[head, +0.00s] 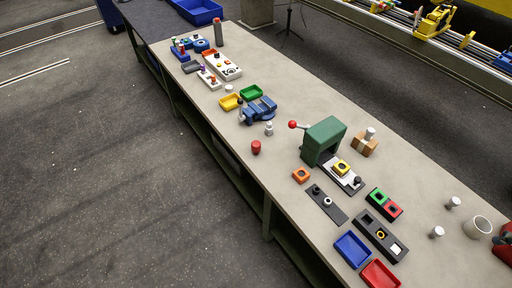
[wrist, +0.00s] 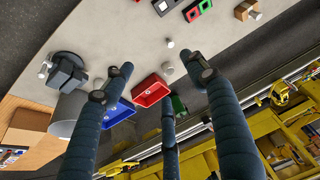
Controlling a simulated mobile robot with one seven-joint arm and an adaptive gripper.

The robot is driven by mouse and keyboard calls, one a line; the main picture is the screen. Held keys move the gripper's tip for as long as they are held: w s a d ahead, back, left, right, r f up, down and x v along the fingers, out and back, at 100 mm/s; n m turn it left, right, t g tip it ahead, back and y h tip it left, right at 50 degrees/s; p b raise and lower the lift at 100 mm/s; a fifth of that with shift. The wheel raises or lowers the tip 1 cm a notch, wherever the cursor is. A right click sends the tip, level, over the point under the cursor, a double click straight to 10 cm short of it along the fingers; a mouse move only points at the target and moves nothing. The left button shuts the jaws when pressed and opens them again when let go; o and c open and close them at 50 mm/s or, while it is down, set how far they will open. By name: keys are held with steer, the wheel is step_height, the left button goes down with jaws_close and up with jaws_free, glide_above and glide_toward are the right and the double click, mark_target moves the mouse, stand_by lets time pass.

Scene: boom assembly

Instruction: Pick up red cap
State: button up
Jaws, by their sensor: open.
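A small red cylinder (head: 256,147), which looks like the red cap, stands upright near the front edge of the long workbench in the head view, left of the green press. I cannot make it out in the wrist view. My gripper (wrist: 160,72) shows in the wrist view with its dark fingers spread wide. It is open with nothing between the fingers. It hangs over or near a part of the bench with a red tray and a blue tray, apart from the red cylinder. My gripper cannot be made out in the head view.
The green press (head: 323,139) with a red ball handle stands right of the red cylinder. A blue vise (head: 262,108) and a small grey metal piece (head: 269,129) are close behind it. A red tray (head: 380,275) and blue tray (head: 352,250) lie near the front edge. Bench surface around the cylinder is clear.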

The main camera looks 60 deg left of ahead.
steer(key=w+a+f+n+g+p, duration=0.1)
steer(key=w+a, duration=0.4)
steer(key=a, duration=0.5)
steer(key=w+a+n+g, duration=0.1)
steer(key=w+a, duration=0.5)
steer(key=a, duration=0.3)
steer(key=w+a+f+n+p, duration=0.15)
steer(key=w+a, duration=0.35)
steer(key=a, duration=0.5)
steer(key=a+f+n+g+p, duration=0.1)
steer(key=a+f, duration=0.4)
steer(key=a, duration=0.6)
steer(key=a+f+n+g, duration=0.1)
steer(key=a+f, duration=0.3)
steer(key=a, duration=0.8)
steer(key=n+p, duration=0.2)
steer(key=n, duration=0.1)
glide_above(256, 143)
step_height(256, 143, down, 22)
steer(key=shift+g+h, duration=0.4)
steer(key=shift+f, duration=0.2)
steer(key=shift+f, duration=4.15)
